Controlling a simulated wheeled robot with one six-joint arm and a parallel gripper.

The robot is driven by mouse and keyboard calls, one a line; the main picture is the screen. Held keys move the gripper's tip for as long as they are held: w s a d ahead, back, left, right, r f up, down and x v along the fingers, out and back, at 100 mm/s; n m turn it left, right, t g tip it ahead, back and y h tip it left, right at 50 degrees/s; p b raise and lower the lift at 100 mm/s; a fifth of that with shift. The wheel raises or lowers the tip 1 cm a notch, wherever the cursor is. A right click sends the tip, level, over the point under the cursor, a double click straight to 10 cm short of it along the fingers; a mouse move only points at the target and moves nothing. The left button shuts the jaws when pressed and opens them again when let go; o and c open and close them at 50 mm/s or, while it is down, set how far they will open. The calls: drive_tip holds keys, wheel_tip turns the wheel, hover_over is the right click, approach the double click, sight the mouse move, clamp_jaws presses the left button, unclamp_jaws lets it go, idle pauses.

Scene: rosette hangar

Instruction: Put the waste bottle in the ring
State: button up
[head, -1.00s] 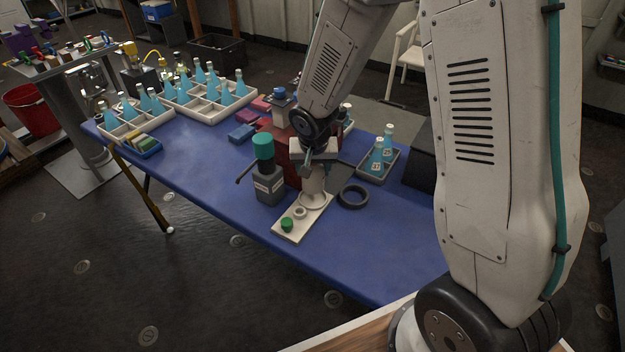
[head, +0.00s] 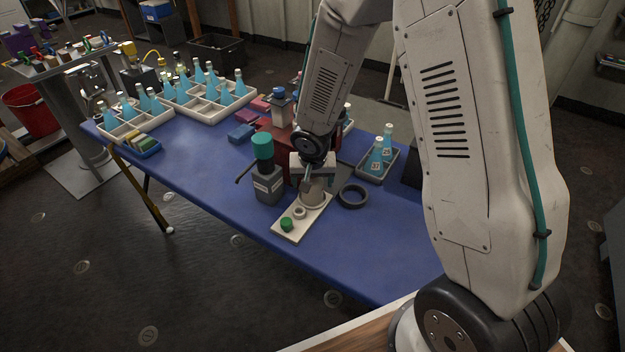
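A squat grey bottle with a teal cap and a white label (head: 268,188) stands upright on the blue table; it looks like the waste bottle, but the label is too small to read. A dark ring (head: 342,200) lies flat and empty on the table to its right. My gripper (head: 306,188) is between them, pointing down over a pale board (head: 288,230) beside a beige cylindrical piece (head: 314,194). The fingers are small and partly hidden, so I cannot tell whether they are open or touch the cylinder.
The board also bears a small pale ring (head: 299,212) and a green cap (head: 286,224). A red box (head: 281,137) stands behind my gripper. A grey tray (head: 366,174) with blue bottles is at right, and white crates (head: 238,104) are at left. The front table is clear.

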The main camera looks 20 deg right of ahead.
drive_tip(key=s+d+v, duration=0.1)
drive_tip(key=v, duration=0.9)
drive_tip(key=s+d+v, duration=0.2)
drive_tip(key=v, duration=0.8)
drive_tip(key=s+r+n, duration=0.1)
drive_tip(key=s+r, duration=0.2)
drive_tip(key=s, duration=0.4)
drive_tip(key=s+d+r+n+g, duration=0.1)
drive_tip(key=s+r, duration=0.3)
drive_tip(key=s, duration=0.3)
drive_tip(key=s+r+n+y, duration=0.1)
drive_tip(key=s+r+n, duration=0.1)
drive_tip(key=s, duration=0.6)
drive_tip(key=shift+d+r+g, duration=0.25)
drive_tip(key=shift+r+g, duration=0.15)
drive_tip(key=shift+r, duration=0.3)
